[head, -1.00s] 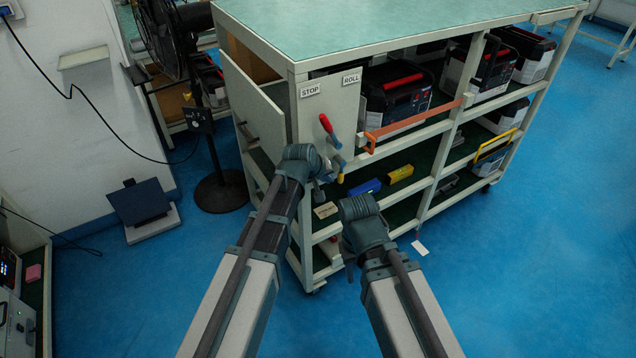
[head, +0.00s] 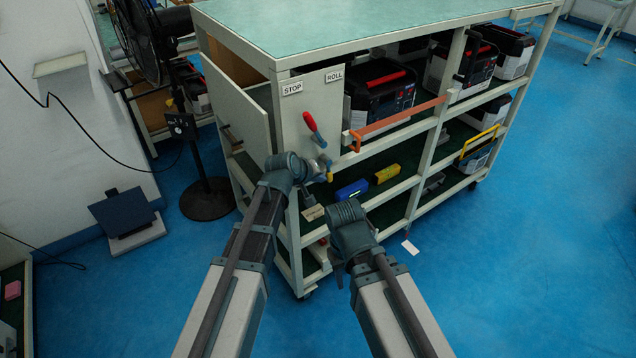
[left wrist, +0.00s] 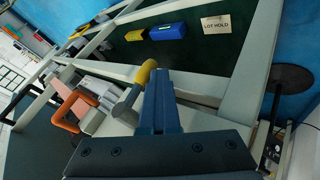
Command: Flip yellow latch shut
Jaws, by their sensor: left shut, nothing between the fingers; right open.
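The yellow latch (head: 329,177) is a small lever with a yellow grip, low on the pale end panel of the cart, below the red-handled lever (head: 312,127). In the left wrist view the yellow grip (left wrist: 146,71) sits on a grey rod, just left of my fingers. My left gripper (head: 316,173) is shut and empty, close beside the latch; its dark blue fingers (left wrist: 159,100) also show in the left wrist view. I cannot tell whether they touch it. My right gripper (head: 338,277) is open, lower and in front of the cart, with its fingers mostly hidden by the wrist.
The panel carries STOP (head: 292,88) and ROLL (head: 334,76) labels. An orange bar (head: 400,122) crosses the cart front right of the latch. Blue (head: 352,189) and yellow (head: 387,174) blocks lie on the shelf behind. A fan (head: 180,120) stands left; open floor lies right.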

